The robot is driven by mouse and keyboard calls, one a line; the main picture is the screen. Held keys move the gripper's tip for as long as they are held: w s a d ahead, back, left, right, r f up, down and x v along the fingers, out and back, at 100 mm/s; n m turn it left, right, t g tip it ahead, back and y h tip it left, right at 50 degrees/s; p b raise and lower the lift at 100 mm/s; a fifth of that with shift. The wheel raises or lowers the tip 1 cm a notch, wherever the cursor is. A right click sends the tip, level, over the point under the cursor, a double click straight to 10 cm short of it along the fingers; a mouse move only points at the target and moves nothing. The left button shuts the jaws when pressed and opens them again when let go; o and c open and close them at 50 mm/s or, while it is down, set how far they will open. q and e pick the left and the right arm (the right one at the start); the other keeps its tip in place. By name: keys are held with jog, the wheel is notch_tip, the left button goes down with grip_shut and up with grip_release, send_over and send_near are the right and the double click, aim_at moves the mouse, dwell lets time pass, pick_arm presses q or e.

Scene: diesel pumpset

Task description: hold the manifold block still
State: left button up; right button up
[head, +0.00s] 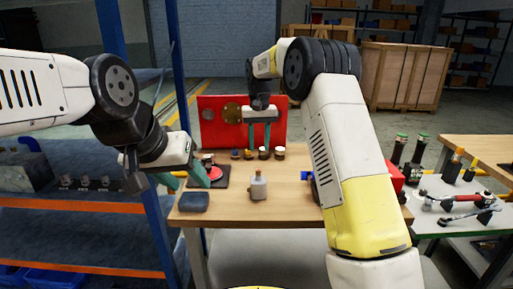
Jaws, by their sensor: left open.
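I cannot tell for sure which thing is the manifold block. A dark grey block (194,202) lies at the front left of the wooden table (285,212). My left gripper (190,181) is open, its teal fingers pointing down at the table's left side. They are beside a red disc (213,173) on a dark pad (221,183), behind the grey block; contact is unclear. My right gripper (259,148) points down at the back of the table, in front of a red panel (215,139). Its teal fingers are apart with nothing seen between them.
A grey bottle-like part (258,187) stands mid-table. Several small capped parts (264,153) line the back. A blue part (308,176) is partly hidden by my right arm. A shelf rack (80,205) stands left; a side bench (440,187) with tools stands right.

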pick_arm(q)
jog(key=o, duration=0.3)
jog(key=shift+w+d, duration=0.1)
jog(key=shift+w, duration=0.15)
jog(key=shift+o, duration=0.9)
jog(key=w+d+f+n+g+h, duration=0.1)
jog(key=w+d+n+g+h, duration=0.1)
jog(key=w, duration=0.6)
jog(key=d+n+g, duration=0.1)
jog(key=n, duration=0.1)
jog(key=shift+n, duration=0.3)
jog(key=w+d+f+n+g+h, duration=0.25)
jog(key=w+f+n, duration=0.25)
jog(key=w, duration=0.6)
jog(key=n+h, duration=0.7)
jog(key=n, duration=0.3)
send_near(258, 186)
jog(key=shift+t, duration=0.25)
jog(key=w+d+f, duration=0.2)
jog(key=shift+w+f, duration=0.15)
jog(key=shift+w, duration=0.15)
jog(key=shift+w+d+f, duration=0.15)
jog(key=shift+f, duration=0.1)
jog(key=shift+d+f, duration=0.15)
jog(key=shift+d, duration=0.1)
jog(key=shift+x, duration=3.5)
